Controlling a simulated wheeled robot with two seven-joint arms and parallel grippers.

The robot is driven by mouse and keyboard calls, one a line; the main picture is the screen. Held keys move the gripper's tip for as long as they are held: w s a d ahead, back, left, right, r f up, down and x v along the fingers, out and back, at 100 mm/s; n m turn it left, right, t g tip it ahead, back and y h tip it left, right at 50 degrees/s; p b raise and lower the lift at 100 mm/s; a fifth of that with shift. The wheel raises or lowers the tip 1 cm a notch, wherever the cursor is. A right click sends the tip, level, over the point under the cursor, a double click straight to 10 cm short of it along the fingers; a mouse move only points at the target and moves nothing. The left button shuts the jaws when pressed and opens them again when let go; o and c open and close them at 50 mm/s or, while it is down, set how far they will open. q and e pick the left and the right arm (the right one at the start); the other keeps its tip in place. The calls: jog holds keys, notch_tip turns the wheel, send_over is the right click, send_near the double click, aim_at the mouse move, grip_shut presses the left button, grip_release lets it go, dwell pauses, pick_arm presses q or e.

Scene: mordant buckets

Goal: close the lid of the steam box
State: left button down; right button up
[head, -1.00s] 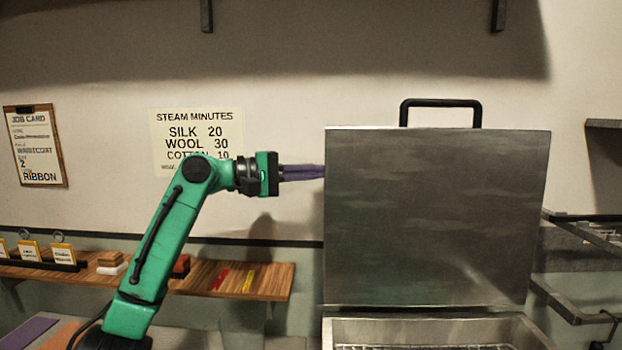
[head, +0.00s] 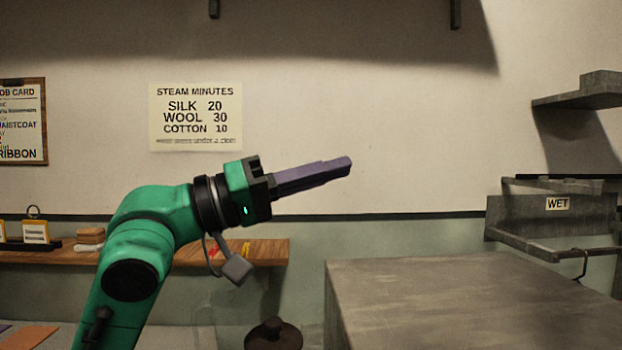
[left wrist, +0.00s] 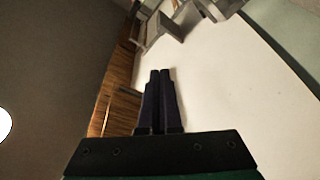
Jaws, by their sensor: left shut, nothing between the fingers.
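The steam box's grey metal lid (head: 470,300) lies roughly flat at the lower right of the head view. Its handle and front edge are outside the frame, so I cannot tell whether it rests fully on the box. My left gripper (head: 346,166) is above the lid's back left corner, clear of it, with its purple fingers pointing right. Its fingers are shut and empty; they also show close together in the left wrist view (left wrist: 160,75). My right gripper is not in view.
A wooden shelf (head: 270,251) runs along the wall at left, behind my left arm. A dark round knobbed object (head: 273,335) stands left of the box. A grey rack with a WET label (head: 557,204) is at right. The wall space above the lid is open.

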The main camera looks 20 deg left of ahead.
pick_arm(q)
jog(key=s+d+f+m+h+b, duration=0.1)
jog(key=s+d+f+m+b, duration=0.1)
jog(key=s+f+m+b, duration=0.1)
jog(key=shift+s+f+m+g+b, duration=0.35)
jog(key=shift+f+b, duration=0.3)
jog(key=shift+f, duration=0.45)
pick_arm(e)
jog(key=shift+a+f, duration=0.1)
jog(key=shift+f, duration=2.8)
pick_arm(q)
jog(key=shift+w, duration=0.1)
